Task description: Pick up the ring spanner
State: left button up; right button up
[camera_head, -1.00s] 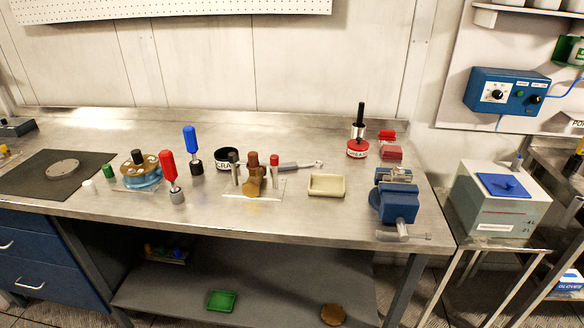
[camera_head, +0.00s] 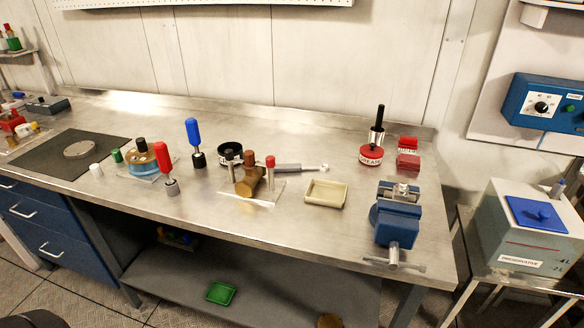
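A grey metal tool that looks like the ring spanner (camera_head: 298,168) lies flat on the steel workbench (camera_head: 300,232), behind the middle. Its small ring-like end points right. Its left end is partly hidden behind a brass valve-like part (camera_head: 249,180) and a red-topped pin (camera_head: 270,172). Neither of my grippers shows in the head view.
A cream tray (camera_head: 326,194) is just right and in front of the spanner. A blue vice (camera_head: 396,222) stands at the right edge. Red and blue screwdrivers (camera_head: 194,140) stand upright on the left. A red grease tin (camera_head: 372,155) is behind right. The front strip is mostly clear.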

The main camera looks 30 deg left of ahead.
aim_at(286, 167)
jog(key=l+u, duration=0.1)
jog(key=u, duration=1.15)
jog(key=i+l, duration=0.05)
